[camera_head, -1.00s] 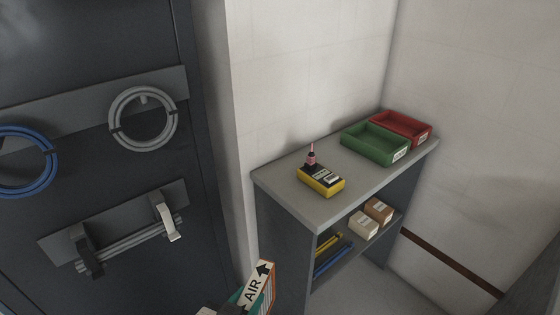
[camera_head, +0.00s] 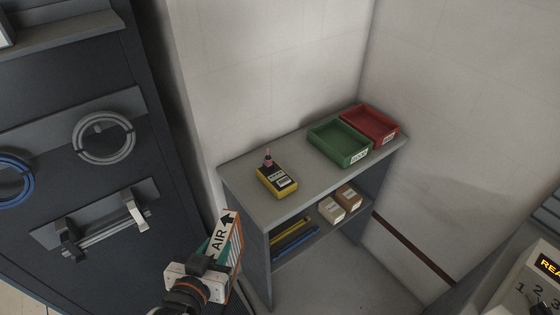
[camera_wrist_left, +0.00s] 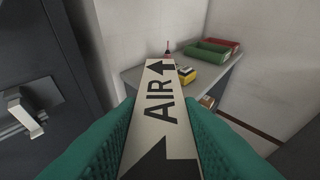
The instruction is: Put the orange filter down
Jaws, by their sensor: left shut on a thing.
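The orange filter (camera_head: 236,246) has an orange edge and a white side lettered "AIR" with black arrows. It stands tilted in my left gripper (camera_head: 214,262), low in the head view, in front of the shelf unit's left end. The left wrist view shows the filter's white lettered side (camera_wrist_left: 159,115) close up between the teal finger pads (camera_wrist_left: 160,150). My left gripper is shut on it and holds it in the air, apart from the shelf. My right gripper is in neither view.
The grey shelf unit (camera_head: 285,206) carries a yellow meter (camera_head: 277,180), a green bin (camera_head: 338,142) and a red bin (camera_head: 371,124). Its front left top is clear. Small boxes (camera_head: 332,210) lie below. A dark cabinet (camera_head: 100,170) with handles stands left; a display panel (camera_head: 535,285) is at right.

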